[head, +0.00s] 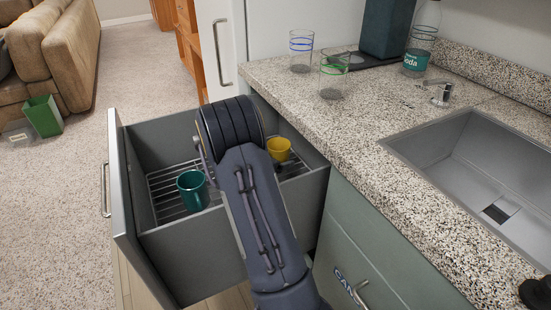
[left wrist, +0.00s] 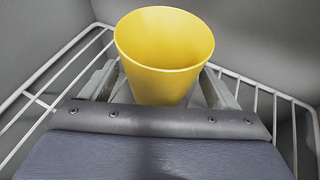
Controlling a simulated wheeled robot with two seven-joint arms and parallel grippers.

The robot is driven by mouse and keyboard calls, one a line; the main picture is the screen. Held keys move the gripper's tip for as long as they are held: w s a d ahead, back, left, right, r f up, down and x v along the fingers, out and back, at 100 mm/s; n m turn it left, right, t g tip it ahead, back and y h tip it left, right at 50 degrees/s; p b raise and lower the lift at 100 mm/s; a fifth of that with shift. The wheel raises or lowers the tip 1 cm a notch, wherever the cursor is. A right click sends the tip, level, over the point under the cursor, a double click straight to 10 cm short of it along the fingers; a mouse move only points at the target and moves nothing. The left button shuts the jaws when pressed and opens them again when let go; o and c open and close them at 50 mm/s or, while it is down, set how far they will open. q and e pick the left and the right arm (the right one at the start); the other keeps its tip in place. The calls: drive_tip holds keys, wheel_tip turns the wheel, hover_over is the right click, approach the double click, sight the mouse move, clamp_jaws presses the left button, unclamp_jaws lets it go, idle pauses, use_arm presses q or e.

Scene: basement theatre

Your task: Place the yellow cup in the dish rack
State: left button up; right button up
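The yellow cup (head: 278,148) is inside the open drawer, to the right of my left wrist in the head view. In the left wrist view the yellow cup (left wrist: 165,55) has its open mouth towards the camera. The fingers of my left gripper (left wrist: 160,88) lie on either side of it. Whether they press on the cup or stand slightly apart is unclear. The dish rack (head: 165,190) is a wire rack in the drawer; its white wires (left wrist: 42,85) show around the cup. Whether the cup rests on them is hidden. My right gripper is out of view.
A teal cup (head: 193,190) stands in the rack on the left. The drawer front (head: 130,215) and grey side walls enclose the rack. The granite counter (head: 360,130) beside it carries two glasses (head: 334,75), a soda bottle (head: 422,40) and a sink (head: 480,165).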

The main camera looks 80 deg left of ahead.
use_arm(q)
drive_tip(key=shift+r, duration=0.35)
drive_tip(key=p+v, duration=0.2)
drive_tip(key=v, duration=0.9)
drive_tip(key=shift+s+d+p, duration=0.25)
drive_tip(key=shift+s+p, duration=0.1)
drive_tip(key=shift+p, duration=0.05)
